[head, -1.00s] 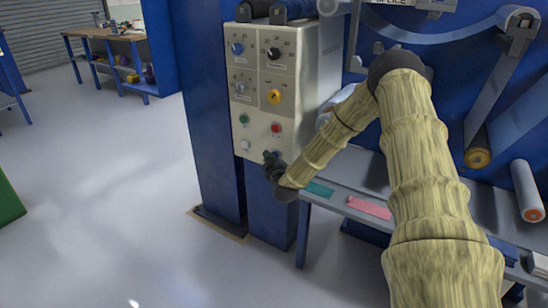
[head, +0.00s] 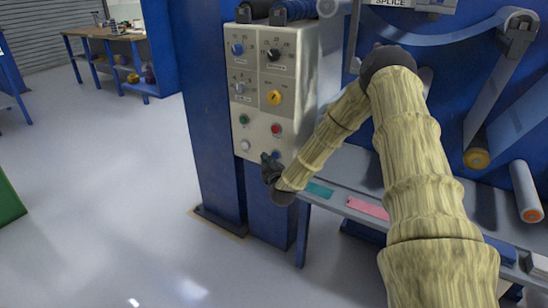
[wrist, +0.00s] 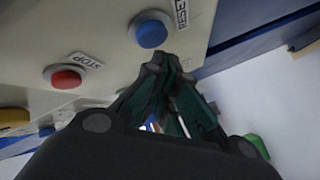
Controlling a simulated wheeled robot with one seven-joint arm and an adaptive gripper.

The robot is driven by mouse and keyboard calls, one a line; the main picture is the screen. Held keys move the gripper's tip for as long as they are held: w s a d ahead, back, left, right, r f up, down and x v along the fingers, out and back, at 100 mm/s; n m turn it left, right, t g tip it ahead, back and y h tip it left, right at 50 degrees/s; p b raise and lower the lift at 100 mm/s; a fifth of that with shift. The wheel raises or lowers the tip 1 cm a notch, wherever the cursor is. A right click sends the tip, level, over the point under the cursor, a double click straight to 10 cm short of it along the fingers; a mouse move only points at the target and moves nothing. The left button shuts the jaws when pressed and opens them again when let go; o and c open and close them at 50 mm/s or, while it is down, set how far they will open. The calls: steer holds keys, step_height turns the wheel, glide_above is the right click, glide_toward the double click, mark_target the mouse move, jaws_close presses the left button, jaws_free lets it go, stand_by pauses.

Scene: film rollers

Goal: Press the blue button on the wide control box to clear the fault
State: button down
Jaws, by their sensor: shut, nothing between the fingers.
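The wide control box (head: 300,100) is a cream panel on a blue column, with knobs and buttons on its face. The blue button (wrist: 151,29) shows in the wrist view beside a RESET label (wrist: 183,10). In the head view the blue button (head: 275,154) is a small patch just above my gripper, largely hidden. My gripper (wrist: 165,62) is shut and empty. Its tips are close below the blue button in the wrist view. I cannot tell whether they touch the panel. In the head view my gripper (head: 266,160) is at the box's lower edge.
A red STOP button (wrist: 68,76) is left of the blue one in the wrist view. Green (head: 244,119) and white (head: 245,145) buttons are on the panel's left side. A grey shelf (head: 335,203) with coloured strips lies right of my gripper.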

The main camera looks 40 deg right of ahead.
steer(key=a, duration=0.1)
steer(key=s+a, duration=0.1)
steer(key=a, duration=0.1)
steer(key=s+a+p, duration=0.1)
steer(key=shift+a, duration=0.3)
stand_by(0.5)
stand_by(0.6)
